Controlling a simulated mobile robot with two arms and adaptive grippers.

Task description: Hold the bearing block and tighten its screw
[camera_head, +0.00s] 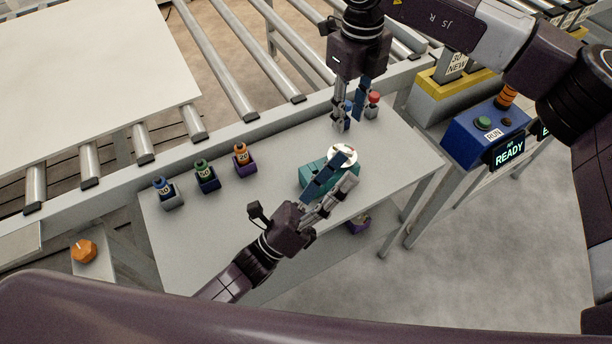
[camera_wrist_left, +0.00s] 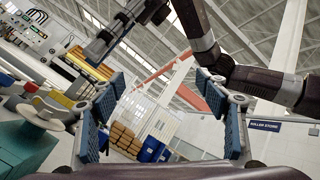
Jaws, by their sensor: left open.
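The bearing block (camera_head: 312,174) is teal with a pale round part (camera_head: 343,153) on top, and sits on the grey table. My left gripper (camera_head: 344,175) is open and overlaps the block's front right side in the head view, hiding part of it. In the left wrist view the block (camera_wrist_left: 22,150) lies at the left edge, outside the gap between the spread fingers, and the gap is empty. My right gripper (camera_head: 348,118) points down behind the block, by a blue-topped item (camera_head: 348,104). Whether it grips this is unclear. I cannot make out the screw.
Three small holders with blue (camera_head: 162,187), green (camera_head: 203,169) and orange (camera_head: 240,152) tops stand at left on the table (camera_head: 200,230). A red-topped item (camera_head: 373,99) stands at the back. A purple item (camera_head: 358,224) shows near the front edge. A blue control box (camera_head: 465,140) is at right.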

